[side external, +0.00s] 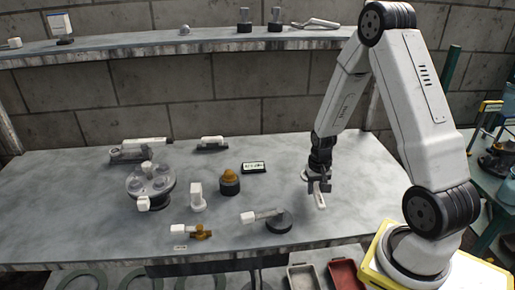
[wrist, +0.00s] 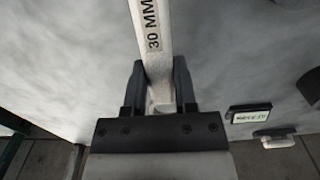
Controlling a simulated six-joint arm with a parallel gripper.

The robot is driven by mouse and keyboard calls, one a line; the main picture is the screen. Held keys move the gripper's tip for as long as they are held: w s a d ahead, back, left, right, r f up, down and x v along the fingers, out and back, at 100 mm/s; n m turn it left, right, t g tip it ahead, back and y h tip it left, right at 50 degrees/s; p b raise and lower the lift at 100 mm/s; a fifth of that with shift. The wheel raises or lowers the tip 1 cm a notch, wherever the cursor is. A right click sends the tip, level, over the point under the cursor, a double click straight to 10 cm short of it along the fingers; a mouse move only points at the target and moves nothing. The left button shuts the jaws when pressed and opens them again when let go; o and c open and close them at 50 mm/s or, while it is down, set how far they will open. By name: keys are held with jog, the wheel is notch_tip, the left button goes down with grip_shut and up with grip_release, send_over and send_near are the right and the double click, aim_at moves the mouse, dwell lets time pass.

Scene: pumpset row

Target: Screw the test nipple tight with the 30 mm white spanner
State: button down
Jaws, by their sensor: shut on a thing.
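My gripper (side external: 318,180) is over the right part of the bench in the side view, pointing down. In the wrist view my gripper (wrist: 159,78) is shut on the white spanner (wrist: 151,28), whose handle is marked 30 MM and runs up out of the frame between the two fingers. The spanner also shows in the side view (side external: 320,199), hanging below the jaws, clear of other parts. Its far end is out of the wrist view. I cannot tell which of the small fittings on the bench is the test nipple.
A round grey fixture (side external: 150,182) with white-topped fittings stands at left. A white-topped fitting (side external: 197,196), an orange-domed part (side external: 230,180), a brass valve (side external: 194,233) and a black round part with a white piece (side external: 278,221) stand mid-bench. A small display (side external: 254,167) lies behind.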

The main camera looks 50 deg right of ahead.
jog(key=shift+w, duration=0.15)
jog(key=w+a+r+n+g, duration=0.1)
jog(key=w+a+r+n, duration=0.4)
jog(key=w, duration=0.4)
jog(key=w+a+r+n+g, duration=0.1)
jog(key=w+a+r+n, duration=0.3)
jog(key=w+r+n, duration=0.3)
jog(key=shift+w+a+r+h, duration=0.35)
jog(key=shift+w+r, duration=0.2)
jog(key=shift+w, duration=0.3)
jog(key=shift+f, duration=0.1)
jog(key=shift+f, duration=2.7)
jog(key=shift+f, duration=2.15)
